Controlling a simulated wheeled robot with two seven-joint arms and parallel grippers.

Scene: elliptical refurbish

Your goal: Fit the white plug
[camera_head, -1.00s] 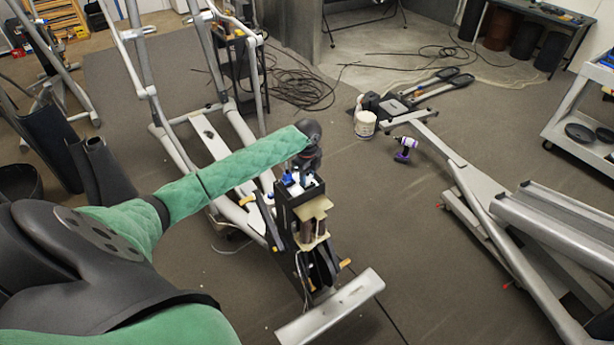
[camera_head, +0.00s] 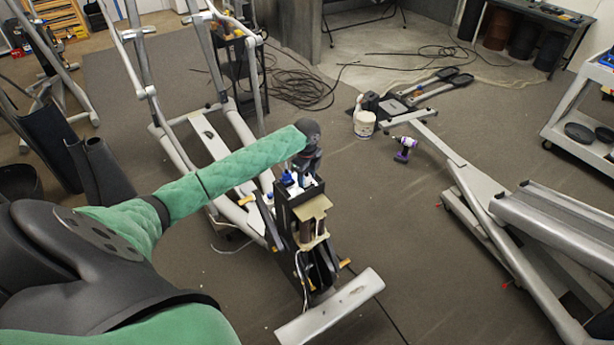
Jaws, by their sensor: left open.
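My left arm comes in from the left in a green padded sleeve. Its dark wrist is over the top of the black drive unit (camera_head: 287,213) of the partly dismantled elliptical frame. My left gripper (camera_head: 302,178) points down at the top of this unit and is open. Small blue and white parts (camera_head: 288,179) show right beside the fingers. I cannot tell which of them is the white plug, or whether the fingers touch it. The wrist and fingers hide part of the unit's top. My right gripper is not in view.
The elliptical's grey frame (camera_head: 245,135) stands behind the unit, with a pale foot bar (camera_head: 330,306) in front. Another grey frame (camera_head: 490,222) lies further right. Black cables (camera_head: 300,88) lie behind.

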